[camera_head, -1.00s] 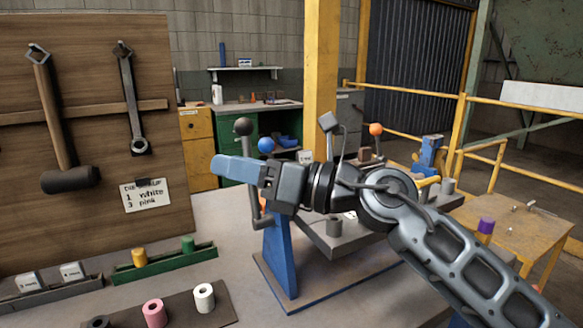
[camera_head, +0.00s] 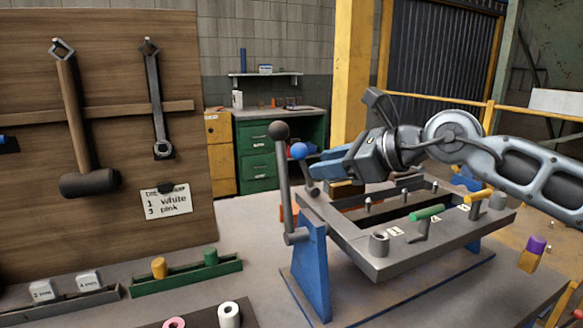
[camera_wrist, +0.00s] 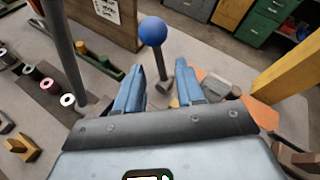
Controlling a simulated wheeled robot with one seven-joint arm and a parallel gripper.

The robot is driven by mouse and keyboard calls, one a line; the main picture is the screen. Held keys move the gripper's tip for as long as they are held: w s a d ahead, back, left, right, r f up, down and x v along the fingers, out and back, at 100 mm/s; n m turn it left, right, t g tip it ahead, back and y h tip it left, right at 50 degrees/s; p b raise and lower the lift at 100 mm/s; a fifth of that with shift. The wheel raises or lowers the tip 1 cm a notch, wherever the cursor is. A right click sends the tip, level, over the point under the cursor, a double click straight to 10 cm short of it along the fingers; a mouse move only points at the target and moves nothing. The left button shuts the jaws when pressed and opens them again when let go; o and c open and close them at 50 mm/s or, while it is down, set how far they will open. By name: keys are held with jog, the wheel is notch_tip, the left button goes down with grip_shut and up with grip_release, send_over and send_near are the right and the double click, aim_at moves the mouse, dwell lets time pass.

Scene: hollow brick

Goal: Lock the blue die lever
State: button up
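The blue die lever has a blue ball knob (camera_head: 299,150) on a short grey stem, which stands at the left end of the grey die frame (camera_head: 385,268). In the wrist view the blue knob (camera_wrist: 153,32) lies just beyond my fingertips, near the middle, with its stem leaning down to the right. My gripper (camera_head: 318,168) is just right of the knob in the head view. In the wrist view my gripper (camera_wrist: 160,68) is open with two blue fingers apart and nothing held between them. Contact with the knob cannot be told.
A taller lever with a black ball (camera_head: 279,130) stands just left of the blue knob; its rod (camera_wrist: 62,45) is left of my fingers. The frame carries a green handle (camera_head: 428,212), a yellow handle (camera_head: 478,196) and pegs. A tool board (camera_head: 110,110) stands left.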

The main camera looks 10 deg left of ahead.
jog(key=x, duration=0.7)
jog(key=shift+a+p, duration=0.25)
jog(key=shift+p, duration=0.05)
jog(key=shift+w, duration=0.1)
jog(key=shift+c, duration=0.2)
grip_shut()
jog(key=shift+f, duration=0.1)
